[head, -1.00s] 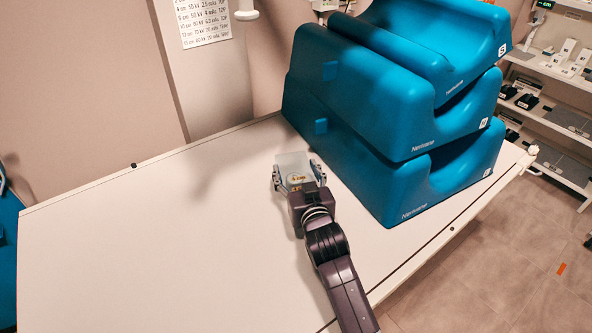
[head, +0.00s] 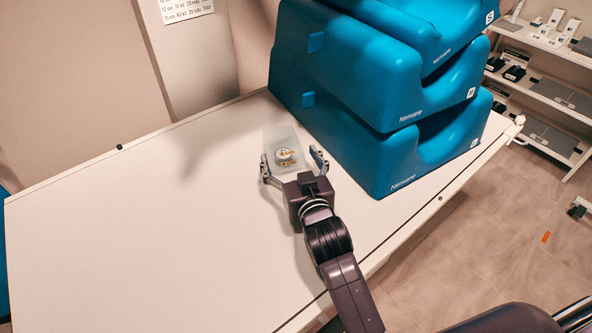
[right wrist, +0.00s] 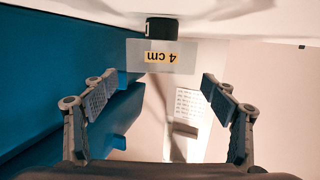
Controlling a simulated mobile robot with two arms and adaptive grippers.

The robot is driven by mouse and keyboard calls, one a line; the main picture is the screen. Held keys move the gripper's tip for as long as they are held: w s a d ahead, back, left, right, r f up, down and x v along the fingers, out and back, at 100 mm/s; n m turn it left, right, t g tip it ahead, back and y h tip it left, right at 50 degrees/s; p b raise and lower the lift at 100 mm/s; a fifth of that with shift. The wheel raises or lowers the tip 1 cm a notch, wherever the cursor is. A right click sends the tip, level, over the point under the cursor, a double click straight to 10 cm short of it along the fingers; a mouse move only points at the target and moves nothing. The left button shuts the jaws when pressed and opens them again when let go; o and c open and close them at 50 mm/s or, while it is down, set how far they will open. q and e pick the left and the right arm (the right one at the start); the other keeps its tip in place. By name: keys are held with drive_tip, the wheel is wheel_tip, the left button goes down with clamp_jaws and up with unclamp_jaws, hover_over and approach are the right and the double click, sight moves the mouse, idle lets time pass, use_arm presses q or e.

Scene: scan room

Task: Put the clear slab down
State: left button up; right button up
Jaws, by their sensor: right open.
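In the right wrist view the slab (right wrist: 183,66) lies beyond the open fingertips and bears an upside-down "4 cm" label. Whether it rests fully on the table is hard to tell. My left gripper is not in view.
The white table (head: 130,230) is bare to the left and in front. Blue foam-like blocks (head: 350,80) stand stacked close to the right of the slab. Shelves (head: 560,100) with small devices stand beyond the table's right edge. A dark cylinder (right wrist: 161,28) shows by the slab.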

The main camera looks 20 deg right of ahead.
drive_tip(key=s, duration=0.4)
drive_tip(key=s+r, duration=0.1)
drive_tip(key=s, duration=0.1)
drive_tip(key=shift+s, duration=0.15)
